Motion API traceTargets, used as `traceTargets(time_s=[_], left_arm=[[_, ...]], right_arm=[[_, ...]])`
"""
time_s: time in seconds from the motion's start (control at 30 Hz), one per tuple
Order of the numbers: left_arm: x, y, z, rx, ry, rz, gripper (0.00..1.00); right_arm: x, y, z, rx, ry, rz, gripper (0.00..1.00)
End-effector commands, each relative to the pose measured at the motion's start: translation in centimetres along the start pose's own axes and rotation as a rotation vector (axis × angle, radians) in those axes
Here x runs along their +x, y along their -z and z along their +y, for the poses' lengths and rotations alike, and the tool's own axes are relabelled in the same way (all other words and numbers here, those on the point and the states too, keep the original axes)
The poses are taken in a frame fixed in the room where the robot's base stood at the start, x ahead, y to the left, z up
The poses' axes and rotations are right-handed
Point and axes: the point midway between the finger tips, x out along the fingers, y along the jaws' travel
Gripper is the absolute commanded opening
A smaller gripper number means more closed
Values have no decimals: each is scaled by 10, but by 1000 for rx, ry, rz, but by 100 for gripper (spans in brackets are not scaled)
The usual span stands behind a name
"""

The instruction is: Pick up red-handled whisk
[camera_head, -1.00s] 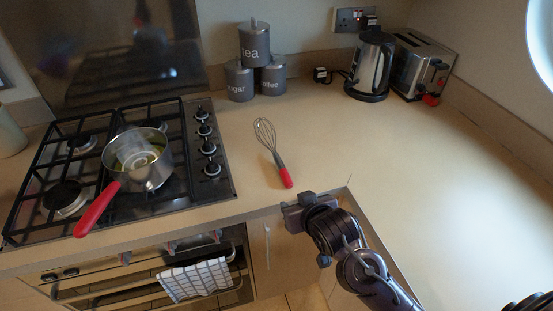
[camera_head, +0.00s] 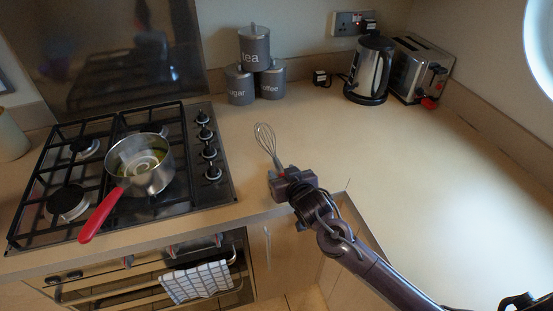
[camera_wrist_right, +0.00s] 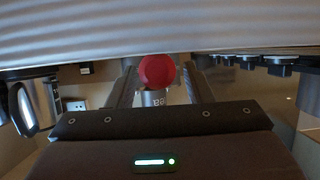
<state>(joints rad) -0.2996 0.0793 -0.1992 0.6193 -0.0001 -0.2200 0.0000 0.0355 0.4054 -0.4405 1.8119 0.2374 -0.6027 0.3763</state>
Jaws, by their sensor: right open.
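The whisk (camera_head: 266,141) lies on the counter to the right of the hob, its wire head pointing away from me. Its red handle is hidden behind my right gripper (camera_head: 280,174) in the head view. In the right wrist view the round red handle end (camera_wrist_right: 157,71) shows between the two fingers of the right gripper (camera_wrist_right: 160,85). The fingers are open, one on each side of it, with a visible gap at least on the right side. I cannot tell whether either finger touches it. My left gripper is not in view.
A pan (camera_head: 141,165) with a red handle sits on the gas hob (camera_head: 50,175) at the left. Grey canisters (camera_head: 254,47), a kettle (camera_head: 370,70) and a toaster (camera_head: 421,68) stand at the back. The counter (camera_head: 400,160) to the right is clear.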

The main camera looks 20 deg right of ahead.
Motion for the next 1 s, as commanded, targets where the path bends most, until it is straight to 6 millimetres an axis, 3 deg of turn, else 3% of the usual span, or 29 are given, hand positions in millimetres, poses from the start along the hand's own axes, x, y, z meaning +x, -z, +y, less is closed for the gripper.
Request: traceTargets(time_s=[0.3,0.67,1.0], left_arm=[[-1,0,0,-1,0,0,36],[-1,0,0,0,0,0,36],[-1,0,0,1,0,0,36]], right_arm=[[7,-1,-1,0,2,0,46],[6,-1,-1,0,1,-1,1],[6,2,0,0,1,0,0]])
